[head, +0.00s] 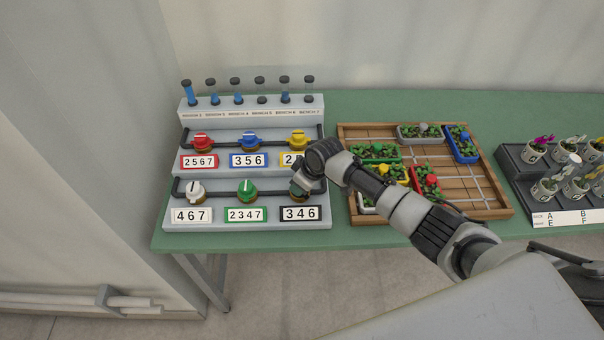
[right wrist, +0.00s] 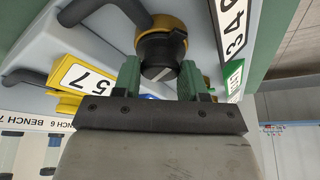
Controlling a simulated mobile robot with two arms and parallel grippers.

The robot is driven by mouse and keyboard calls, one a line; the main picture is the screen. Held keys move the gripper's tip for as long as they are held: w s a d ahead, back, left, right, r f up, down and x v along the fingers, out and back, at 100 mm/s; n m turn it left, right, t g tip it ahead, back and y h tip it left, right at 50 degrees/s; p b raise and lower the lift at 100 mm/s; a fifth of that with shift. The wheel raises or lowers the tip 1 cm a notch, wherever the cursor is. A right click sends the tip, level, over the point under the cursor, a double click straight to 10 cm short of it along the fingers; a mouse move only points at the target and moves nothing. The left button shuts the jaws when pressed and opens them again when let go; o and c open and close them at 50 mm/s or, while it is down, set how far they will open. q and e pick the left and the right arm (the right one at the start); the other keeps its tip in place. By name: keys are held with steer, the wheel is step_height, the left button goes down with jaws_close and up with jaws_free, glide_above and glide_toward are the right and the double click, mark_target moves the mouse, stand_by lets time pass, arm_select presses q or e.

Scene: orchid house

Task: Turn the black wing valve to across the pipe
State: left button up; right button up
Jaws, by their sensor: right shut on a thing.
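I cannot tell the wing's exact angle to the pipe. My left gripper is not in view.
Red (head: 201,141), blue (head: 249,143), yellow (head: 297,140), white (head: 195,191) and green (head: 246,189) valves share the stepped stand. Tubes (head: 236,92) stand along its top. A wooden tray (head: 489,205) with planters and a dark rack (head: 515,162) of pots are to the right.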

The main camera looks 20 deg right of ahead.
steer(key=m+p, duration=0.2)
steer(key=m+h+p, duration=0.1)
steer(key=shift+a+r+m+t, duration=0.15)
steer(key=shift+r+m+t, duration=0.1)
steer(key=shift+m+t, duration=0.05)
steer(key=shift+f+m+h+p, duration=0.15)
steer(key=shift+m+h+p, duration=0.65)
steer(key=shift+m, duration=0.7)
steer(key=o, duration=0.9)
steer(key=shift+f, duration=0.1)
steer(key=shift+s, duration=0.1)
steer(key=v, duration=1.1)
steer(key=shift+f, duration=0.1)
